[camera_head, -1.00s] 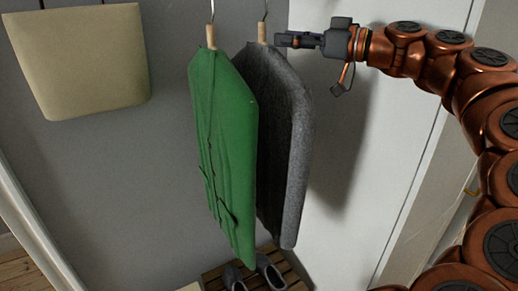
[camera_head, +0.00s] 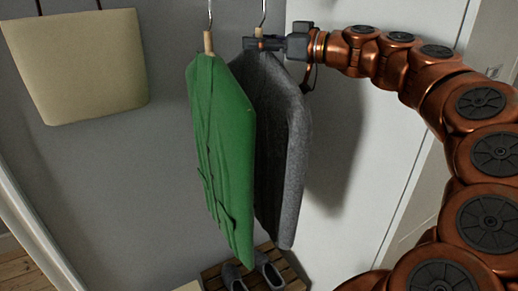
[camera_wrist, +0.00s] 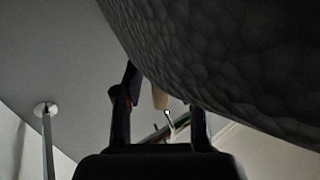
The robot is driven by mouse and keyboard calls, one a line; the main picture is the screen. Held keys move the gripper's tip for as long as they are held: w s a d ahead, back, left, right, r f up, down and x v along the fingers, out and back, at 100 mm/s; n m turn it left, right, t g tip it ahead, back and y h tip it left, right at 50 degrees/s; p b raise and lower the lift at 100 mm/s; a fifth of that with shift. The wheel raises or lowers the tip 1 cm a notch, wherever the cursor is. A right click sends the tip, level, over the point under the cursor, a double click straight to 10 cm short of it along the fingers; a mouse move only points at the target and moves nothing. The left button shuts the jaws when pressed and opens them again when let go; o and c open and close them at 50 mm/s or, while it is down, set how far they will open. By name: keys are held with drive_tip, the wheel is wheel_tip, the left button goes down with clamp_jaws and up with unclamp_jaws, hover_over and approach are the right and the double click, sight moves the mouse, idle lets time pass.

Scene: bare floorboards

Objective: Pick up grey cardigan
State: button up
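The grey cardigan (camera_head: 277,150) hangs on a hanger behind and to the right of a green garment (camera_head: 222,150) in the head view. My gripper (camera_head: 254,44) is at the wooden top of the grey cardigan's hanger, just above its shoulders, and partly hides it. In the wrist view, the dark grey knit (camera_wrist: 240,50) fills the upper right. There, the wooden hanger piece (camera_wrist: 159,96) shows between the two fingers of my gripper (camera_wrist: 163,105), which stand apart with gaps visible on either side of the wood.
The green garment hangs close on the left. A beige bag (camera_head: 80,65) hangs on the grey wall at the upper left. Grey shoes (camera_head: 268,270) stand on a slatted wooden rack (camera_head: 290,272) below. A white panel (camera_head: 350,170) is at the right.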

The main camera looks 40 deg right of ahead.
clamp_jaws()
idle(0.8)
